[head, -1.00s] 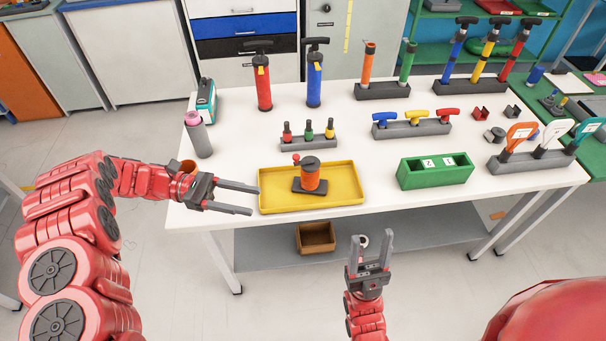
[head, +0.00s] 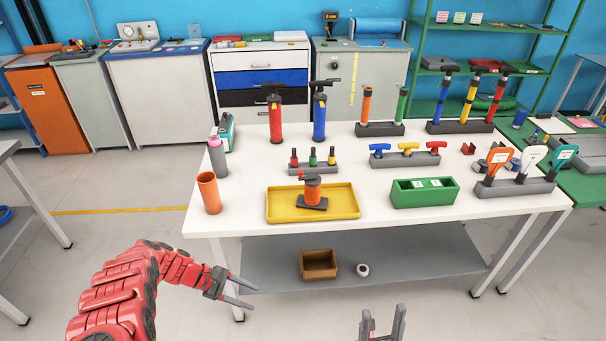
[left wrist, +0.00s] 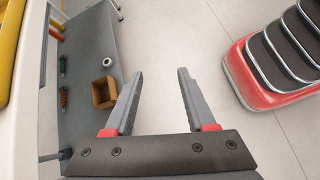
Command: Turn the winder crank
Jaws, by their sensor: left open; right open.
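My left gripper (head: 246,294) is open and empty, low in front of the table's left front edge, apart from the winder. In the left wrist view my left gripper (left wrist: 158,100) is open with floor between its fingers. My right gripper (head: 383,322) is open and empty at the bottom of the head view, in front of the table.
An orange cup (head: 209,193) and a grey bottle (head: 217,157) stand left of the tray. A green box (head: 424,193) is to its right, small colored tools (head: 313,163) behind. The lower shelf (head: 420,262) holds a brown box (head: 319,264) and a white roll (head: 362,270).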

